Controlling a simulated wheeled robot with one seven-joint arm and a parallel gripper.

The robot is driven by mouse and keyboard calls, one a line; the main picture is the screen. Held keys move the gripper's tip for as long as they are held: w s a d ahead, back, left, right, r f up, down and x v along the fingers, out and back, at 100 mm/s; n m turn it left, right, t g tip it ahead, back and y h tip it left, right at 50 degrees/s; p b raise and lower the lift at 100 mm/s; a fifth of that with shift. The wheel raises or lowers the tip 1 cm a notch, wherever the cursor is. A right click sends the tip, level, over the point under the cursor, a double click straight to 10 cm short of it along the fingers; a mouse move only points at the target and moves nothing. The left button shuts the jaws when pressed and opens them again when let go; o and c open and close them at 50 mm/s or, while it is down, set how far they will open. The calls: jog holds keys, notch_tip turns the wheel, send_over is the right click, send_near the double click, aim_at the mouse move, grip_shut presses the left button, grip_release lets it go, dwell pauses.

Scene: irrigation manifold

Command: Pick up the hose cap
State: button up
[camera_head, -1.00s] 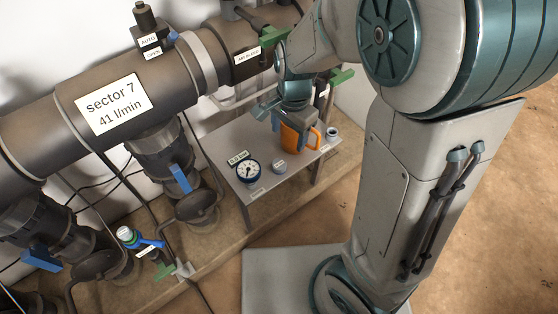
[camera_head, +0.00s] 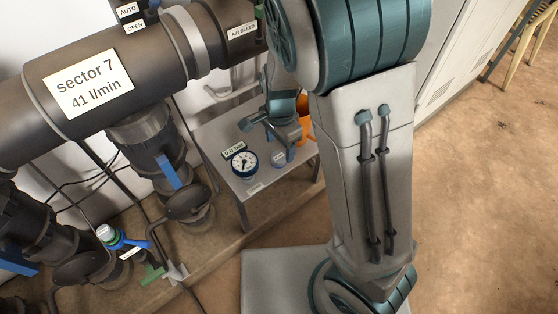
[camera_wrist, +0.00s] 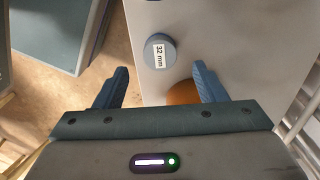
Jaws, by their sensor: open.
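The hose cap (camera_wrist: 160,50) is a short grey-blue round piece with a white "32 mm" label in the wrist view. It stands on a grey table (camera_wrist: 235,40), near its edge. In the head view the cap (camera_head: 278,158) shows small, just right of the pressure gauge. My gripper (camera_wrist: 160,68) is open and empty, its two blue fingers spread wide to either side of the cap's line, with the cap ahead between them. In the head view my gripper (camera_head: 268,140) hangs over the table, close to the cap. The exact height gap cannot be told.
The round gauge (camera_head: 244,163) stands left of the cap. An orange mug (camera_head: 304,132) is behind my gripper, mostly hidden by my arm; part of the mug (camera_wrist: 183,94) shows beside the right finger. Large dark pipes (camera_head: 150,75) run along the left.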

aim_at(280, 156)
notch_tip(280, 156, down, 5)
jog(key=shift+r+b, duration=0.1)
jog(key=shift+b, duration=0.9)
jog(key=shift+r, duration=0.1)
jog(key=c, duration=1.1)
